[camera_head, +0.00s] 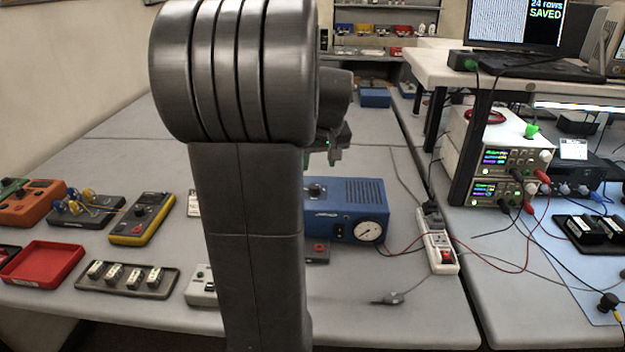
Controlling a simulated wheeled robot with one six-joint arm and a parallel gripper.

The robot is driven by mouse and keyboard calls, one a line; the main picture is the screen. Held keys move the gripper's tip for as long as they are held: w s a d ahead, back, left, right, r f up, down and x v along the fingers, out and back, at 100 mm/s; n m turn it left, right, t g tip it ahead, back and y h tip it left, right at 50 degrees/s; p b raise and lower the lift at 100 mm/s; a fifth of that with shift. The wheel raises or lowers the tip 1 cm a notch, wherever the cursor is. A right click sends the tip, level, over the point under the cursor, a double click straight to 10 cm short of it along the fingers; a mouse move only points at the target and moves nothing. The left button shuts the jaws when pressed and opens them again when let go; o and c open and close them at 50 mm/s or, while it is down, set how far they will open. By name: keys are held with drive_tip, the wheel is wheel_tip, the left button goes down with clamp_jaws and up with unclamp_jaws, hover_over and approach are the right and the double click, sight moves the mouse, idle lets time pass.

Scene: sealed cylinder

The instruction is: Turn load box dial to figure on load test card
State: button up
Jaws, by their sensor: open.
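A blue box (345,204) with a dark knob (315,189) on top, side vents and a round white gauge (369,231) stands on the grey bench, partly behind my arm. I cannot tell if it is the load box; the dial figures are too small to read. A white card (573,149) stands upright on the black unit at the right; its writing is unreadable. Another pale card or panel (193,203) is partly hidden by my arm. My gripper (334,157) is open, seen small beyond my arm, above and behind the blue box in the picture, apart from it.
A yellow-edged meter (142,219), a red tray (45,262) and a dark tray (126,281) of small parts lie at left. A power strip (437,242) with cables lies right of the blue box. Stacked power supplies (497,165) stand at right. My arm hides the bench's middle.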

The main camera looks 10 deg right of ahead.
drive_tip(key=p+x, duration=0.1)
drive_tip(key=x, duration=0.9)
drive_tip(key=c, duration=1)
